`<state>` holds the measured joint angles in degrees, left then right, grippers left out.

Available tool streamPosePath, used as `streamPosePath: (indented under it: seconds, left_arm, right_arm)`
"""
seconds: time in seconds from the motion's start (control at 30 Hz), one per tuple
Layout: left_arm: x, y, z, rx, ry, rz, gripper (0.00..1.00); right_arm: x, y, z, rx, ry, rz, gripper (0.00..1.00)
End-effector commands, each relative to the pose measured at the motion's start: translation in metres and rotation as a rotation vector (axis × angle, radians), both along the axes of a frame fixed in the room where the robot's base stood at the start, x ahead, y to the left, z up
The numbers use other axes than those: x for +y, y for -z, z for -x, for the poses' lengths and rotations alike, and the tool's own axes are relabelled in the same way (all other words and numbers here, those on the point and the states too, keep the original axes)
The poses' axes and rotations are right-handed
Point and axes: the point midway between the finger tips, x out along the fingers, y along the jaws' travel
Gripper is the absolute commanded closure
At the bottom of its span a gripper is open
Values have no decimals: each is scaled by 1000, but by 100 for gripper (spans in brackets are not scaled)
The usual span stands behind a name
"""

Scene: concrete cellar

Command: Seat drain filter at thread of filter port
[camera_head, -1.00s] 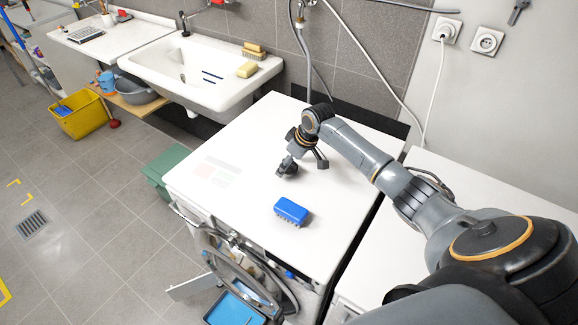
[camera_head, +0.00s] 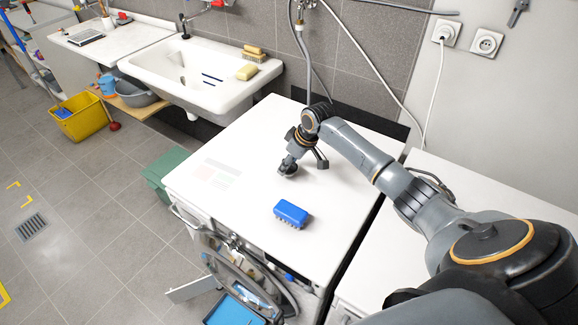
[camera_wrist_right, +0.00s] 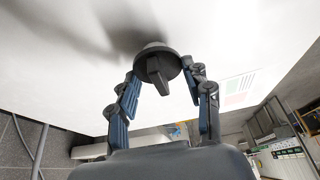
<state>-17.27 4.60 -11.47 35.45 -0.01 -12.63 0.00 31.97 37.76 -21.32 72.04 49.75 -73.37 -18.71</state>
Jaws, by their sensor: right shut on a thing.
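The dark drain filter (camera_head: 287,169) is at the top of the white washing machine (camera_head: 245,150), in the head view. In the right wrist view the filter (camera_wrist_right: 157,66) shows as a round dark cap with a raised grip bar between my fingertips. My right gripper (camera_head: 302,156) is shut on it, low over the machine top; I cannot tell whether the filter still touches the surface. The right gripper (camera_wrist_right: 162,78) also shows in the wrist view. The filter port and its thread cannot be made out. My left gripper is not in view.
A blue brush (camera_head: 291,213) lies on the machine top near its front edge. The round door (camera_head: 243,283) hangs open at the front, above a blue tray (camera_head: 232,311). A green box (camera_head: 165,170) stands left of the machine. A sink (camera_head: 195,72) is behind left.

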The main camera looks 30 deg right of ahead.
Motion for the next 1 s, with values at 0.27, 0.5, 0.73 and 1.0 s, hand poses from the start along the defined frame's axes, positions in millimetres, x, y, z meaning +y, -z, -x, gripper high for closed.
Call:
streamPosePath:
  seconds: [0.27,0.5,0.73,1.0]
  left_arm:
    - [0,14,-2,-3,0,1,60]
    - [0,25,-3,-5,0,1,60]
    - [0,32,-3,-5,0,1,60]
    - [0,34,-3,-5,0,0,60]
  right_arm:
    - [15,-48,17,-5,-4,2,88]
    - [47,-89,56,-3,-6,1,88]
    - [76,-109,89,-2,-2,0,88]
    - [90,-120,106,0,1,0,88]
